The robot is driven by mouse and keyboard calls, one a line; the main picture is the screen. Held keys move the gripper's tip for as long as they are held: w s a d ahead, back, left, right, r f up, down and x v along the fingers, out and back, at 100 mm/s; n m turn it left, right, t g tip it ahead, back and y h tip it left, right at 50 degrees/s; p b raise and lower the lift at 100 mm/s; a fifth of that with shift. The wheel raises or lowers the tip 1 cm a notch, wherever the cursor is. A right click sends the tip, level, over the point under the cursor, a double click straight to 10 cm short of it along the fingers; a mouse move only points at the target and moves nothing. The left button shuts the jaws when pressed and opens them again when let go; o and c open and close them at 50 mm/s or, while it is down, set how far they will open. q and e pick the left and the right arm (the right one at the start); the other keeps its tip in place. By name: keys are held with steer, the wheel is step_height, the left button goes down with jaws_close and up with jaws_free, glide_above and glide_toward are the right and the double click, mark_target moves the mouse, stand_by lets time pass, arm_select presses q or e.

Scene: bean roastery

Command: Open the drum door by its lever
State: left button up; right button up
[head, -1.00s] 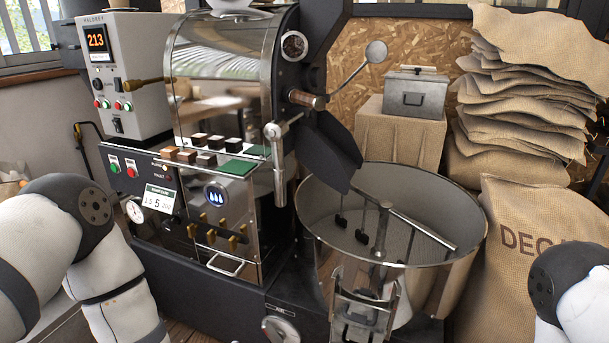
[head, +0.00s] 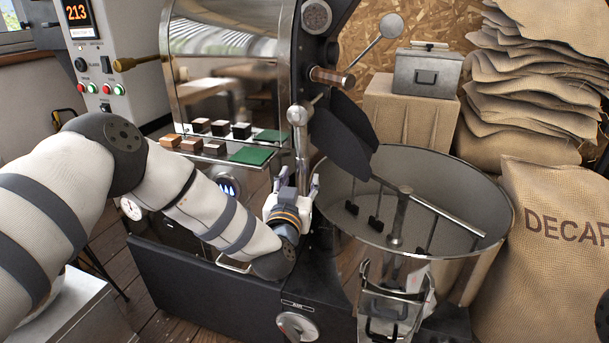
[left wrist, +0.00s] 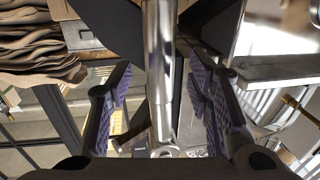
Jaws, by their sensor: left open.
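The lever (head: 300,150) is a chrome bar with a round hub at its top, hanging nearly upright on the dark front of the roaster. My left gripper (head: 293,192) is at the lever's lower part. In the left wrist view the chrome lever (left wrist: 160,60) runs between the two purple-padded fingers of my left gripper (left wrist: 162,92). The fingers are apart, with a gap on both sides of the bar. The lever's lower end is hidden behind the gripper in the head view. A dark angled chute (head: 345,138) sits right of the lever. My right gripper is out of view.
The round cooling bin (head: 495,240) with stirring arms stands close on the right of my left gripper. A wooden-handled sampler (head: 330,78) sticks out above the lever. A green pad (head: 252,155) and small blocks lie on a shelf to the left. A decaf sack (head: 550,250) stands far right.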

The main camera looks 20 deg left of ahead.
mark_target(301, 178)
arm_select(q)
steer(key=w, duration=0.3)
steer(key=shift+a+f, duration=0.2)
steer(key=shift+f, duration=0.05)
steer(key=shift+w+r+b, duration=0.25)
steer(key=shift+w+b, duration=0.05)
steer(key=shift+w, duration=0.2)
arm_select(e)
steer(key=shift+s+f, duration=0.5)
